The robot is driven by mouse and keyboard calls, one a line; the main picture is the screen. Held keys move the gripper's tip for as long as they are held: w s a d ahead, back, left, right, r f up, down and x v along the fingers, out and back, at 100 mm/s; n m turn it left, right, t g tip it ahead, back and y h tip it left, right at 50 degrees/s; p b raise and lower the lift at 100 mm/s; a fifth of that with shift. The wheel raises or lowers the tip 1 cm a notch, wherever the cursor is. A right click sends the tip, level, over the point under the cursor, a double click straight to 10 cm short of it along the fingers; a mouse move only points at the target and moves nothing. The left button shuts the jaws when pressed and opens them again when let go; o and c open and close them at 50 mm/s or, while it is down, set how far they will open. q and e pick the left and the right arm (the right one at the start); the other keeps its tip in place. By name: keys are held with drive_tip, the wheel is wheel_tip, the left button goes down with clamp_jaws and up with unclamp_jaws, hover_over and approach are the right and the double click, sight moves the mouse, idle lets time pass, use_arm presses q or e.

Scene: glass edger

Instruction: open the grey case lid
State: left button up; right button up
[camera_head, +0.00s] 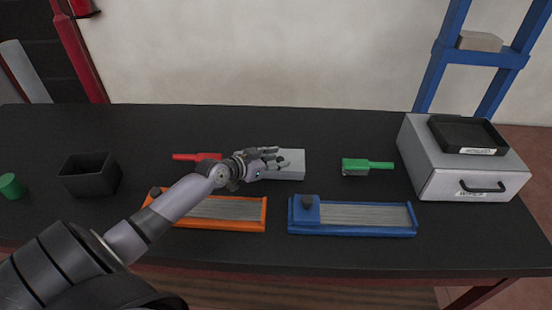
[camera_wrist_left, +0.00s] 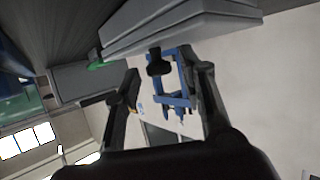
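The grey case (camera_head: 294,162) is a small, light grey box lying on the black table, behind the blue-framed tool. Its lid looks shut. My left gripper (camera_head: 281,158) covers the case's left part in the head view; whether they touch is not clear. In the left wrist view the case (camera_wrist_left: 180,28) shows large at the top, with a seam along its side, beyond the fingertips. The two fingers of my left gripper (camera_wrist_left: 169,70) stand apart there, with nothing between them. My right gripper is not in view.
A red-handled tool (camera_head: 195,157) lies left of the case, a green brush (camera_head: 368,166) right. An orange-framed block (camera_head: 235,210) and a blue-framed block (camera_head: 365,217) lie in front. A grey drawer box (camera_head: 430,175) bears a black tray (camera_head: 465,133). A black bin (camera_head: 90,175) stands left.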

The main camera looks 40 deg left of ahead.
use_arm(q)
drive_tip(key=shift+c, duration=0.3)
clamp_jaws()
idle(0.6)
